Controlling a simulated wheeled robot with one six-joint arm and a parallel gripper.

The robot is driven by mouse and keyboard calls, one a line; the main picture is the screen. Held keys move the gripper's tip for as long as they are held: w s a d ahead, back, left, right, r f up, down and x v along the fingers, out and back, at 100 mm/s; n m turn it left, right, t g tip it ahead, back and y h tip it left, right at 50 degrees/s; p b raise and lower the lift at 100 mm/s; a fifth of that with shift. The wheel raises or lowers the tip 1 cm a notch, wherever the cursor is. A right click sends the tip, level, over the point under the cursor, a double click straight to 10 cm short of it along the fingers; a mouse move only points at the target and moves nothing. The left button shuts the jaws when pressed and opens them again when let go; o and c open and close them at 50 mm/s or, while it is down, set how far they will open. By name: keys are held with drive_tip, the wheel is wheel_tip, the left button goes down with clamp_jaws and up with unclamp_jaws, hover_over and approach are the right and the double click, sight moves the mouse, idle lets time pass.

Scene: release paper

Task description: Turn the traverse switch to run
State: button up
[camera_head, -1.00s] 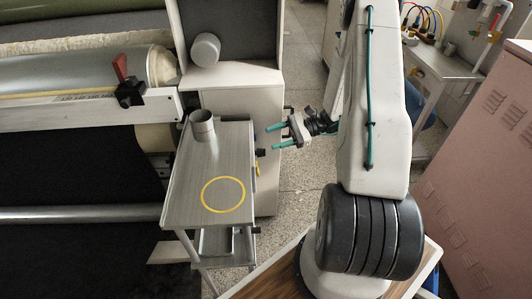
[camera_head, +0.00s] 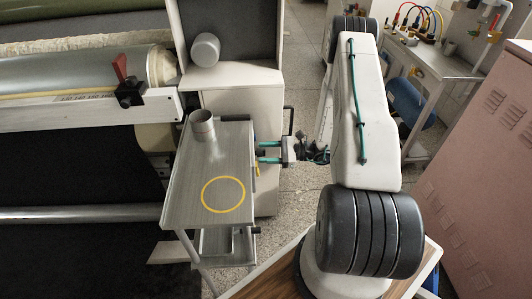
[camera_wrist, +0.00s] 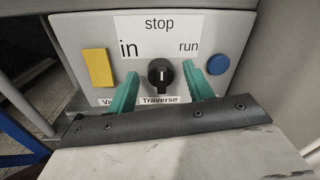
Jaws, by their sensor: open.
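The traverse switch (camera_wrist: 160,74) is a round black knob with a white mark, above the label "Traverse" in the wrist view. Its mark points upward, toward "stop"; "in" is to its left and "run" to its right. My gripper (camera_wrist: 162,88) is open, with one teal finger on each side of the knob. I cannot tell whether the fingers touch it. In the head view my gripper (camera_head: 262,152) is at the side of the pale machine cabinet (camera_head: 240,95), and the switch is hidden there.
A yellow rectangular button (camera_wrist: 98,67) is left of the knob and a blue round button (camera_wrist: 218,64) is right. A metal side table (camera_head: 180,200) holding a metal cup (camera_head: 202,127) stands beside the cabinet. Speckled floor (camera_head: 300,195) is clear right of it.

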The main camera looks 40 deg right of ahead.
drive_tip(key=c, duration=1)
